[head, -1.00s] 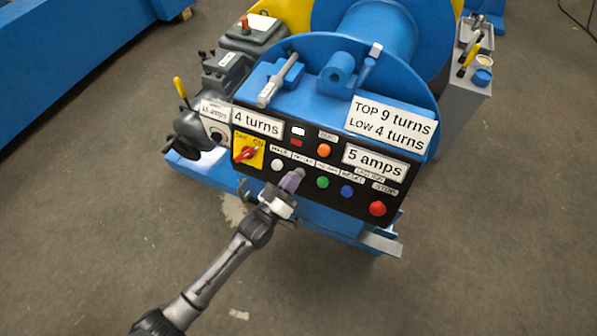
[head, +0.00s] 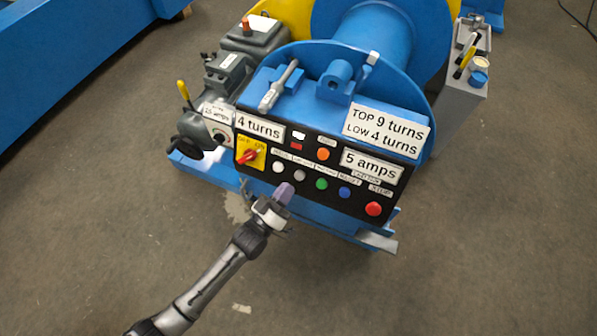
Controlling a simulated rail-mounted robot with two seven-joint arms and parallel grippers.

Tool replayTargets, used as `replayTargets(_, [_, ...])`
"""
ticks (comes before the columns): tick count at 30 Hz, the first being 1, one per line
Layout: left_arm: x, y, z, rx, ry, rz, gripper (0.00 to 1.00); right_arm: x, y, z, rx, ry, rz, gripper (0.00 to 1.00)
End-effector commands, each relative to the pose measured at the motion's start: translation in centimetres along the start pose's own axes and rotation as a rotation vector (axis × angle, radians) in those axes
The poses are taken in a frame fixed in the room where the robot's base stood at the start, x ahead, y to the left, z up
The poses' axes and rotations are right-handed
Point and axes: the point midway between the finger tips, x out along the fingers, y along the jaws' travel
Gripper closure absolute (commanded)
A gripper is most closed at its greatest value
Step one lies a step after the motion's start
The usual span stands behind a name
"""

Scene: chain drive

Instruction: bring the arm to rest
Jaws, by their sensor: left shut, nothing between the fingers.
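My left gripper (head: 284,192) is in the head view, in front of the lower edge of the black control panel (head: 262,178). It is shut and empty, its purple-grey fingertips pointing up toward the panel. The fingertips are below the row of buttons, and the white button (head: 278,167) and grey button (head: 299,174) show clear above them. My left arm (head: 215,277) reaches in from the lower left. My right gripper is not in the picture.
The panel sits on a blue machine (head: 335,90) with a big drum. A red button (head: 373,209), a red rotary switch on yellow (head: 249,154) and a yellow-handled lever (head: 184,92) are close by. Open floor (head: 480,240) lies to the right and front.

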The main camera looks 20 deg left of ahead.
Motion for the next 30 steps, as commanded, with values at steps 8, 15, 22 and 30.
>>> replayTargets(8, [-0.6,0.5,-0.5,0.0,0.0,0.0,1.0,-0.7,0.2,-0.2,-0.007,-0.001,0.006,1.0])
replayTargets(15, [-0.7,0.4,-0.4,0.0,0.0,0.0,1.0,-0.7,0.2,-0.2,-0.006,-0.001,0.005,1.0])
replayTargets(22, [-0.6,0.4,-0.4,0.0,0.0,0.0,1.0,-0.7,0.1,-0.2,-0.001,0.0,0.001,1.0])
replayTargets(30, [-0.9,-0.7,2.4,0.094,-0.178,-0.064,1.0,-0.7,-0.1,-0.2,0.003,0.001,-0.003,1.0])
